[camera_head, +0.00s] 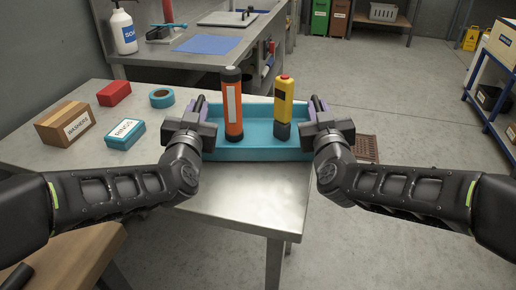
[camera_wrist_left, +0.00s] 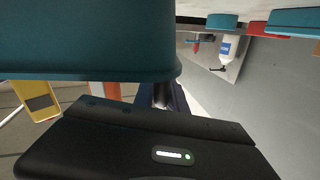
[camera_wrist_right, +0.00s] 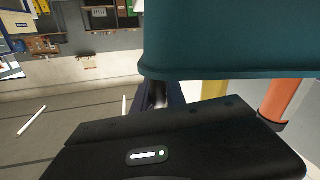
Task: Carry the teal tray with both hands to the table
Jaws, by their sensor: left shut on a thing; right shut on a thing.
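The teal tray (camera_head: 258,154) is level in the head view, in front of me at the right part of the grey metal table (camera_head: 235,190). Its right end reaches past the table's right edge in the picture. Whether its underside touches the table is hidden. An orange cylinder (camera_head: 233,110) with black ends and a yellow-and-black device (camera_head: 283,100) stand upright in the tray. My left gripper (camera_head: 206,118) is shut on the tray's left end wall. My right gripper (camera_head: 317,112) is shut on its right end wall. The tray wall also fills the top of the left wrist view (camera_wrist_left: 85,40) and right wrist view (camera_wrist_right: 225,38).
On the table's left side lie a washers box (camera_head: 65,124), a rings box (camera_head: 125,134), a red box (camera_head: 114,93) and a teal tape roll (camera_head: 162,98). A workbench (camera_head: 180,70) stands behind. A blue shelf cart (camera_head: 490,100) stands at right. The table's front middle is clear.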

